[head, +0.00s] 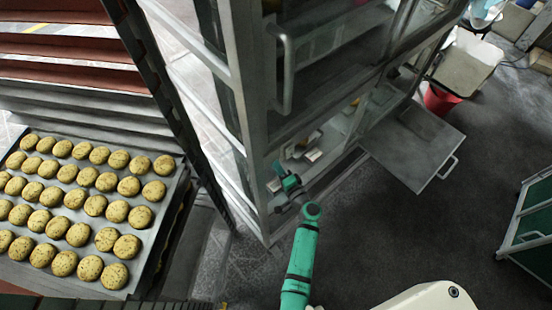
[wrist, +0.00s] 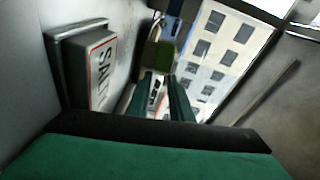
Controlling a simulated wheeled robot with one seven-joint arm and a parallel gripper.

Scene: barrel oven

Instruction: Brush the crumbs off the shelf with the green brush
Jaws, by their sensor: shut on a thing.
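My gripper (head: 290,184) is at the lower compartment of the tall metal cabinet in the head view. In the wrist view my gripper (wrist: 160,96) has its fingers close together around something, with a small green block (wrist: 166,56) just beyond the fingertips. I take this for the green brush; its bristles are not clear. In the head view a small teal piece (head: 278,168) shows by the fingertips. The shelf (head: 322,150) inside the cabinet holds a few small pale and brown items. I cannot make out crumbs in either view.
In the wrist view a grey box with lettering (wrist: 98,64) stands left of my fingers, and a pale panel with dark squares (wrist: 222,48) is at right. In the head view a cabinet door (head: 415,145) hangs open to the right. A tray of buns (head: 152,222) is at left.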

